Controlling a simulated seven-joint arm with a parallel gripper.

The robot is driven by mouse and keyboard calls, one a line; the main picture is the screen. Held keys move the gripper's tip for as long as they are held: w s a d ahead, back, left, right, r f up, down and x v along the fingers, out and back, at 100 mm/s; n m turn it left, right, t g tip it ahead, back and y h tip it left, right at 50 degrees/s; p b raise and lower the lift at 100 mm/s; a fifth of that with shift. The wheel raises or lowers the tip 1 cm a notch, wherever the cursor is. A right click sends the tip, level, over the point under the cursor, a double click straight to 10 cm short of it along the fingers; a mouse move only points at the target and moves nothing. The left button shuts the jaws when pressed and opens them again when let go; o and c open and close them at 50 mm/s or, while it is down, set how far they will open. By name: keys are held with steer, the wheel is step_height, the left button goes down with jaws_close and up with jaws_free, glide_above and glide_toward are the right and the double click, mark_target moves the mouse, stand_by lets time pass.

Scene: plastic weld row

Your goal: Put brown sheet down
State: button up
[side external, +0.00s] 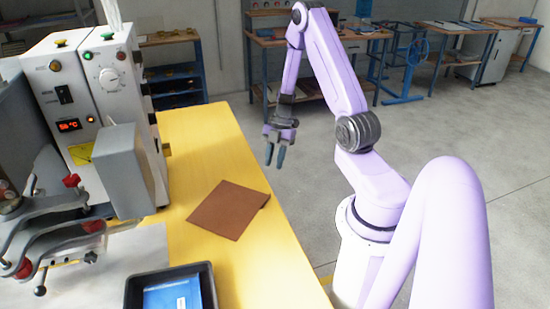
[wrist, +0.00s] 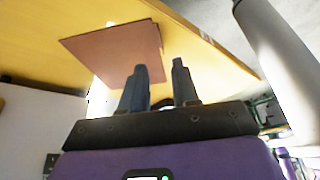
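The brown sheet (side external: 228,209) lies on the yellow table, close to its right edge in the side view. Its right corner looks slightly bent. The sheet also shows in the wrist view (wrist: 115,48), beyond the fingertips. My gripper (side external: 275,155) hangs apart from the sheet, behind its right corner in the side view, with its fingers pointing down. In the wrist view the two dark fingers (wrist: 159,78) stand apart with nothing between them. My gripper is open and empty.
The yellow table (side external: 195,150) is bare behind the sheet. A black tray (side external: 130,292) with a blue packet (side external: 172,296) stands at the front. A grey welding machine (side external: 105,85) with a clamp arm stands at the left. Workbenches line the back wall.

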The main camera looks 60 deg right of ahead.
steer(key=w+a+r+m+t+h, duration=0.1)
steer(key=w+a+r+t+h, duration=0.1)
steer(key=w+a+r+t, duration=0.3)
steer(key=w+a+r+h, duration=0.1)
steer(key=w+a+r, duration=0.2)
steer(key=w, duration=0.4)
steer(key=s+a+r+m+t+h, duration=0.1)
steer(key=a+r+m+t+h, duration=0.15)
steer(key=a+r, duration=0.6)
steer(key=s+a+r+m+g, duration=0.1)
steer(key=s+a+g, duration=0.2)
steer(key=s, duration=1.1)
steer(key=s+a+r+m+g+y, duration=0.1)
steer(key=s+a+g, duration=0.3)
steer(key=s, duration=1)
steer(key=a, duration=0.3)
steer(key=shift+s+a, duration=0.25)
steer(key=shift+s, duration=0.05)
